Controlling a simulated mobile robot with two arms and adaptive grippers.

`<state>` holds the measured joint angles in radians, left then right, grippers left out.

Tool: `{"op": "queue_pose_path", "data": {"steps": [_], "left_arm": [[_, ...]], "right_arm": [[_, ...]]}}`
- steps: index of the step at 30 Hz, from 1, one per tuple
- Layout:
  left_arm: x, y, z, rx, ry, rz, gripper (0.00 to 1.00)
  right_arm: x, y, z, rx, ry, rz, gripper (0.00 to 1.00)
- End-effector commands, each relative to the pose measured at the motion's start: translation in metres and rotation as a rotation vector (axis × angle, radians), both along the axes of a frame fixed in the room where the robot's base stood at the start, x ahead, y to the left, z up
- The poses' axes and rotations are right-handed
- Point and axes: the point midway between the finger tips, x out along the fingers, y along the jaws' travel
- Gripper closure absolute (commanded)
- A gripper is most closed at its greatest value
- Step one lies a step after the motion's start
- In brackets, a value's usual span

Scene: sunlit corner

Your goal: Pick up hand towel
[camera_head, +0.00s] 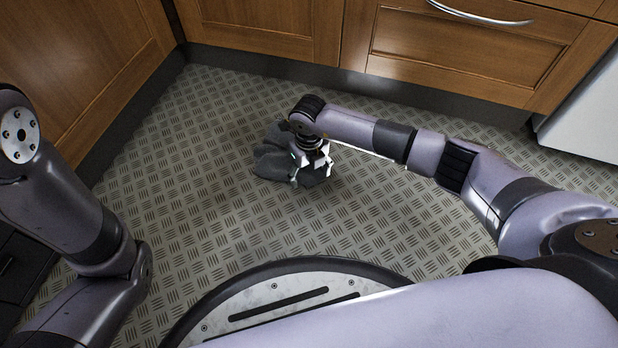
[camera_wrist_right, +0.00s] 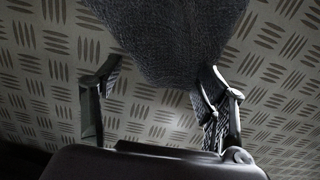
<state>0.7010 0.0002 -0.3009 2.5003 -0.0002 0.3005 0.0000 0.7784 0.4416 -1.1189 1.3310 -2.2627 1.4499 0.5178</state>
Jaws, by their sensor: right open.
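The hand towel (camera_head: 275,160) is a dark grey, crumpled cloth lying on the patterned floor in the head view. My right gripper (camera_head: 311,175) is over the towel's right part, pointing down, and hides some of it. In the right wrist view the towel (camera_wrist_right: 175,35) fills the top middle, its rounded edge reaching toward the space between the fingers. The right gripper (camera_wrist_right: 158,95) shows there with its two fingers spread apart. I cannot tell whether a fingertip touches the cloth. My left gripper is not in view; only the left arm shows.
The metal floor (camera_head: 200,215) has a raised tread pattern and is clear around the towel. Wooden cabinets (camera_head: 450,50) with dark plinths line the back, and another wooden cabinet (camera_head: 75,70) stands at the left. A white appliance (camera_head: 590,110) is at the right edge.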

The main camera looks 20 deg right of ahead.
Motion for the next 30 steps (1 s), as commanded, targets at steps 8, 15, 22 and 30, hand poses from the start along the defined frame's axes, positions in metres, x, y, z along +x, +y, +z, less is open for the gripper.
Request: {"op": "queue_pose_path", "data": {"steps": [8, 15, 22, 30], "left_arm": [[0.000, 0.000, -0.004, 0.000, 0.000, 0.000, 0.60], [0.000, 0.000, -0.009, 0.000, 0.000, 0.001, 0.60], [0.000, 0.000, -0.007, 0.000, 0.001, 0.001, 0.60], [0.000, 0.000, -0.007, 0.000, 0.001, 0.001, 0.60]], "right_arm": [[0.000, 0.000, -0.007, 0.000, 0.000, 0.000, 0.33], [0.000, 0.000, -0.017, 0.001, 0.000, 0.000, 0.33], [0.000, 0.000, -0.015, 0.001, 0.000, 0.000, 0.41], [-0.001, 0.001, -0.015, 0.002, 0.001, 0.001, 0.50]]}}
